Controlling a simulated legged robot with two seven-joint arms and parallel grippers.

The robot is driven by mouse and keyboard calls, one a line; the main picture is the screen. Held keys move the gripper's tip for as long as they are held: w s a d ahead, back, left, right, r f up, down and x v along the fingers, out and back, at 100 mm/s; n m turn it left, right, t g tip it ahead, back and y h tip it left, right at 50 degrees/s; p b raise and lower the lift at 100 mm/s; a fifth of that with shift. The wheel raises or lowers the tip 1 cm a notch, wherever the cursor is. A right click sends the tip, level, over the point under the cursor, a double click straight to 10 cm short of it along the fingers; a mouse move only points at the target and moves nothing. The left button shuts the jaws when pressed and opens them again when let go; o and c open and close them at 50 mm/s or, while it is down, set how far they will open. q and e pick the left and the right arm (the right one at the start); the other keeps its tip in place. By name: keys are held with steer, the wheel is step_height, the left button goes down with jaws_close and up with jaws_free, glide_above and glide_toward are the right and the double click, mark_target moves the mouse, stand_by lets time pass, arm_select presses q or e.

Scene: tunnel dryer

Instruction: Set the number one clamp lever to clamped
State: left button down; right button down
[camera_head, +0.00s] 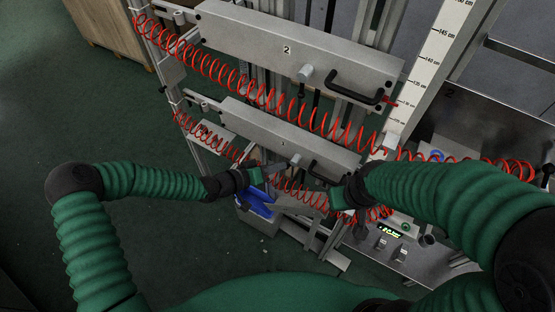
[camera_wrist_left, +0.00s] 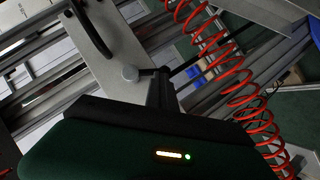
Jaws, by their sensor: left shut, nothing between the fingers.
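The lower grey clamp bar (camera_head: 240,122) carries a small label too small to read surely. A round pale lever knob (camera_head: 295,160) sticks out near its lower edge, beside a black bar handle (camera_head: 330,172). My left gripper (camera_head: 279,167) is shut and empty just left of that knob. In the left wrist view the dark fingers (camera_wrist_left: 162,88) are beside the knob (camera_wrist_left: 130,73); whether they touch it I cannot tell. The black handle (camera_wrist_left: 88,30) shows beyond. My right gripper (camera_head: 342,203) is below the bar's right end; its fingers are unclear.
An upper bar labelled 2 (camera_head: 300,50) has its own knob (camera_head: 305,75) and black handle (camera_head: 358,92). Red coiled hoses (camera_head: 230,78) stretch around both bars. A blue bin (camera_head: 258,203) is below. A steel panel with switches (camera_head: 390,250) stands at lower right.

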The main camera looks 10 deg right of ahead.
arm_select(q)
steer(key=shift+s+d+f+b, duration=0.15)
steer(key=shift+d+f+b, duration=0.25)
steer(key=shift+f, duration=0.25)
arm_select(e)
steer(key=shift+s+d+f, duration=0.15)
steer(key=shift+d+f, duration=0.2)
steer(key=shift+f, duration=0.3)
arm_select(q)
steer(key=shift+d+f, duration=0.1)
steer(key=shift+f, duration=0.05)
arm_select(e)
steer(key=shift+d+f, duration=0.1)
steer(key=shift+f, duration=0.05)
arm_select(q)
steer(key=shift+s, duration=0.1)
arm_select(e)
steer(key=shift+d, duration=0.1)
